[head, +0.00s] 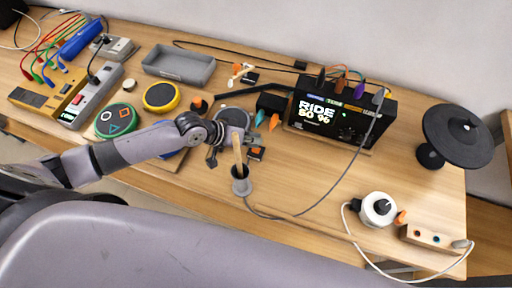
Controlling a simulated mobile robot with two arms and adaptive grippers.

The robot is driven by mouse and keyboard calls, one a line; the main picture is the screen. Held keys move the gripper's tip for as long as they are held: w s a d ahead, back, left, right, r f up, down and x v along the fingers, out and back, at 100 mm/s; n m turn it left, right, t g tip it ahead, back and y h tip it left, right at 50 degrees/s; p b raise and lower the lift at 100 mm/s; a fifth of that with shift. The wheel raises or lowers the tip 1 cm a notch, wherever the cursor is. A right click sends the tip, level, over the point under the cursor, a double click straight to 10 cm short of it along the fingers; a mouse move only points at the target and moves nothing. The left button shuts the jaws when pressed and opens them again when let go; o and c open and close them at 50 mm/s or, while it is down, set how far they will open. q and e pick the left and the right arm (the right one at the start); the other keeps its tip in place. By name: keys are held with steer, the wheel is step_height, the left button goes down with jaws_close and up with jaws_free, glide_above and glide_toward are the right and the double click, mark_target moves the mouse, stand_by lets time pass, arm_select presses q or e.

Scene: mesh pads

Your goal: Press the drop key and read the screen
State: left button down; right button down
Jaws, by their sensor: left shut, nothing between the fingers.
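The screen (322,113) is on the front of a black box at the right of centre. It is lit, with large white text that looks like "RIDE" over "80 96", and small coloured labels above. A green pad (103,126) with coloured shapes and a yellow-rimmed pad (161,97) lie left of centre. A blue pad (172,154) is mostly hidden under my left arm. I cannot tell which part is the drop key. My left gripper (212,160) is shut and empty, pointing down beside a small grey cup (241,187) holding a wooden stick. My right gripper is not in view.
A black round cymbal-like pad (462,130) stands at the right. A white round device (377,209) and a wooden socket block (432,238) sit front right, with loose cables. A grey tray (178,68) is at the back. The wood right of the cup is mostly clear.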

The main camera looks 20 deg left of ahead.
arm_select(q)
steer(key=shift+f, duration=0.3)
steer(key=shift+f, duration=0.1)
steer(key=shift+f, duration=0.3)
stand_by(0.5)
steer(key=shift+r, duration=0.1)
steer(key=shift+r+p, duration=0.8)
steer(key=shift+r, duration=0.1)
